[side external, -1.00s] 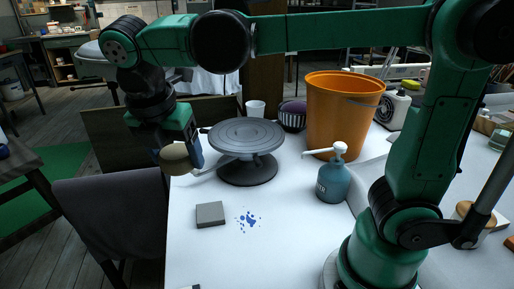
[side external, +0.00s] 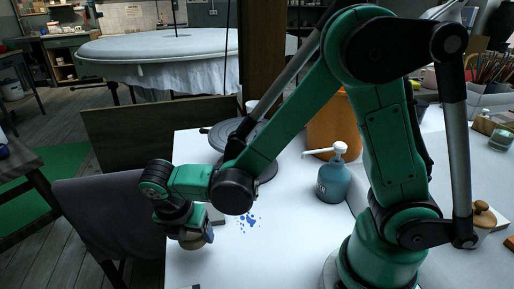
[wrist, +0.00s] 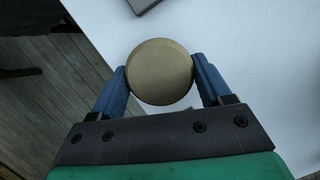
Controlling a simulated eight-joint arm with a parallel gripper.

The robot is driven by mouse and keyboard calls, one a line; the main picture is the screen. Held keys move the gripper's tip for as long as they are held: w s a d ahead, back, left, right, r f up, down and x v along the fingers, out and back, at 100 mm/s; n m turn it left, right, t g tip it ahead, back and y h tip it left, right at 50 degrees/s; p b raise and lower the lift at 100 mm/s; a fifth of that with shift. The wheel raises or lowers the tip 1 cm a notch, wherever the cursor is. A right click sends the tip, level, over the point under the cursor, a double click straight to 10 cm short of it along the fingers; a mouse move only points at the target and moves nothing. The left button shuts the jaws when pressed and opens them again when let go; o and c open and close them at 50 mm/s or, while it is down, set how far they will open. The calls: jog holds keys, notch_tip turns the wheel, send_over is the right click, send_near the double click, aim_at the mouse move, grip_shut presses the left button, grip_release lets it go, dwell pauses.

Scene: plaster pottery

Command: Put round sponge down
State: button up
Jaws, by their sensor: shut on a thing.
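The round sponge (wrist: 160,72) is a tan disc held between the two blue fingers of my gripper (wrist: 161,82) in the wrist view. In the side view, my gripper (side external: 196,241) is low at the left front part of the white table, with the sponge (side external: 203,241) partly hidden behind it. My gripper is shut on the sponge. I cannot tell whether the sponge touches the table. In the wrist view, the table edge runs diagonally beneath the gripper, with the floor to the left.
A grey block (side external: 216,214) lies just behind my gripper, mostly hidden by my arm. Blue spots (side external: 249,222) mark the table to its right. A grey turntable (side external: 220,134), a blue bottle (side external: 335,180) and an orange bucket (side external: 327,125) stand farther back.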

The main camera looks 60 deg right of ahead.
aim_at(194, 243)
jog(key=shift+f, duration=1.55)
jog(key=shift+f, duration=0.15)
jog(key=o, duration=1.3)
jog(key=v, duration=1.1)
jog(key=s+d+r+m+t+y, duration=0.1)
jog(key=d+m+t, duration=0.2)
jog(key=m, duration=0.8)
jog(key=s+d+r+m+t+y, duration=0.1)
jog(key=d+r+m+t+y, duration=0.1)
jog(key=d+m, duration=0.5)
jog(key=m+t, duration=0.1)
jog(key=m, duration=0.3)
jog(key=shift+s+d, duration=0.2)
jog(key=shift+s, duration=0.2)
jog(key=shift+r, duration=0.15)
